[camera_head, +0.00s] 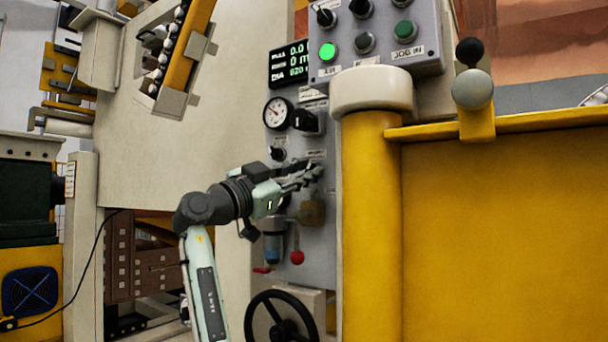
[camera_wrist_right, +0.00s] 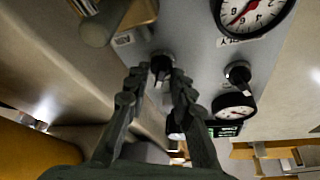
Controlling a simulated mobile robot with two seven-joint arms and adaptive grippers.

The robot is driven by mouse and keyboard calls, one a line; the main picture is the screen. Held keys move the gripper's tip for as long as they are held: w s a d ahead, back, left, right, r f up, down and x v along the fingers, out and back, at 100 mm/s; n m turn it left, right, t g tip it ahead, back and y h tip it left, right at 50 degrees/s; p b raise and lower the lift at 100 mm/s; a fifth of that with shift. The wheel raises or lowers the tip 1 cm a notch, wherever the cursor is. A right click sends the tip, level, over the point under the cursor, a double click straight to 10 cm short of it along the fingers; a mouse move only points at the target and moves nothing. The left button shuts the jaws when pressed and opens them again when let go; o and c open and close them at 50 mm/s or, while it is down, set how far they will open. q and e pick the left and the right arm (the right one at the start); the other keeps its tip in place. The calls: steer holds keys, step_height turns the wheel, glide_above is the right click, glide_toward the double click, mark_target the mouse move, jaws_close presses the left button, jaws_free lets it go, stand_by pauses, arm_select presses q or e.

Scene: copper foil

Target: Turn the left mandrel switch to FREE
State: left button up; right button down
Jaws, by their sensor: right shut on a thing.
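My right gripper (camera_head: 308,172) reaches in from the left to the grey control panel (camera_head: 320,232). In the right wrist view its fingertips (camera_wrist_right: 160,78) are closed around a small black switch knob (camera_wrist_right: 161,63). In the head view the fingers hide this knob, and I cannot read its label or its setting. A second black knob (camera_head: 277,153) sits a little up and left of the gripper, clear of the fingers. My left gripper is not in view.
A white gauge (camera_head: 278,112) and a green digital display (camera_head: 289,63) sit higher on the panel. A button box (camera_head: 375,40) is above. A red ball knob (camera_head: 297,257) and a black handwheel (camera_head: 281,318) are below. A yellow post (camera_head: 370,220) stands close right.

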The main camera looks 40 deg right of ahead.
steer(key=c, duration=1.7)
jaws_free()
steer(key=shift+a, duration=0.15)
steer(key=v, duration=1.2)
steer(key=shift+f, duration=0.1)
